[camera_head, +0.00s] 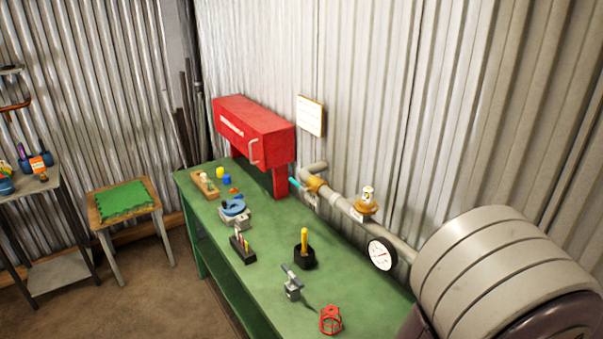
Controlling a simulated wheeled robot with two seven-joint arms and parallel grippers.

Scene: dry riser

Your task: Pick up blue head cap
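A small blue piece (227,180) lies near the far left end of the green workbench (275,262), beside a yellow rounded piece (220,172). Another small dark blue piece (233,191) lies just in front of it. A larger round blue part (234,208) sits on a grey metal base nearer to me. These are too small to tell which one is the head cap. Neither of my grippers shows in the head view, so nothing is seen in them or near the blue pieces.
A wooden tray (204,184) stands left of the blue pieces, and a red cabinet (254,132) behind them. A pipe with a gauge (382,254) runs along the wall. A black holder (304,257) and a red handwheel (330,320) stand nearer. A stool (124,200) is left.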

